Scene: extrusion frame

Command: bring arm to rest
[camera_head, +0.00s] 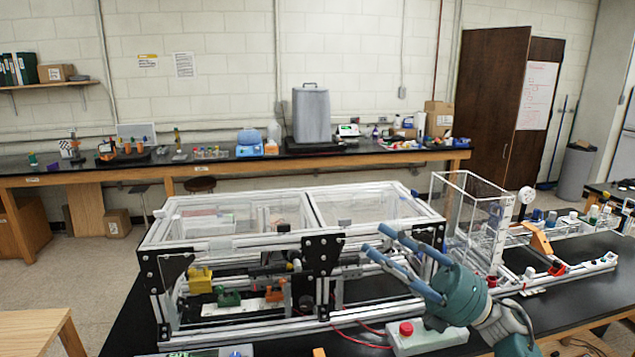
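My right gripper (376,240) reaches in from the lower right, teal with two long blue-grey fingers. The fingers stand apart with nothing between them, pointing up and left. In the picture they overlap the right front of the aluminium extrusion frame (215,243); I cannot tell any contact. The frame has clear panels on top and black corner plates, and stands on a black table (120,335). My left gripper is not in view.
A grey box with a red button (406,329) sits below my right gripper. A clear box frame (470,215) and a rail (570,275) stand to the right. Yellow, green and orange parts (230,297) sit inside the extrusion frame. A back bench (60,179) holds lab items.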

